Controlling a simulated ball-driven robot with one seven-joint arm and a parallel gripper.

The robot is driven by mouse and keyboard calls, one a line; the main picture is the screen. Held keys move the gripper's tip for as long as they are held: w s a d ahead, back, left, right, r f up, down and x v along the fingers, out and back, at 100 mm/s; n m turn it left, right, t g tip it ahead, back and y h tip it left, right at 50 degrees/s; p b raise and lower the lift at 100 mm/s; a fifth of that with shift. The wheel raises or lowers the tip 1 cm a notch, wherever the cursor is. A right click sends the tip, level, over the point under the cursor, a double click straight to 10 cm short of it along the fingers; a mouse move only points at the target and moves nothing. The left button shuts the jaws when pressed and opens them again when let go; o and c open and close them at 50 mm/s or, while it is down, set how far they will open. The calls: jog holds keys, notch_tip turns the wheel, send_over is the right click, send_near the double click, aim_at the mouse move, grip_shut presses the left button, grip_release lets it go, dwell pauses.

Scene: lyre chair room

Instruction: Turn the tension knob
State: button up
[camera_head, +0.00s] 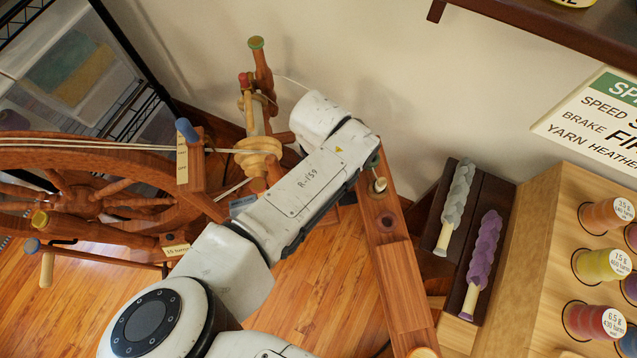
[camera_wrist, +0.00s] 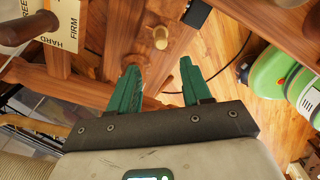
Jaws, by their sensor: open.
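The wooden spinning wheel (camera_head: 110,150) carries several knobs, and no label clearly names the tension knob. In the wrist view a round wooden knob (camera_wrist: 160,38) stands on a beam beyond my fingertips. My arm mostly hides the gripper in the head view.
Grey (camera_head: 455,200) and purple (camera_head: 484,250) yarn spindles lie on dark boards at right. A wooden rack (camera_head: 520,260) holds several spools. A green-and-white device (camera_wrist: 275,80) is at the right of the wrist view. Wooden beams crowd the fingers; floor shows beyond.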

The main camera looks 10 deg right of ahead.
notch_tip(320, 180, down, 10)
jog(key=shift+r+b, duration=0.1)
jog(key=shift+b, duration=0.75)
grip_shut()
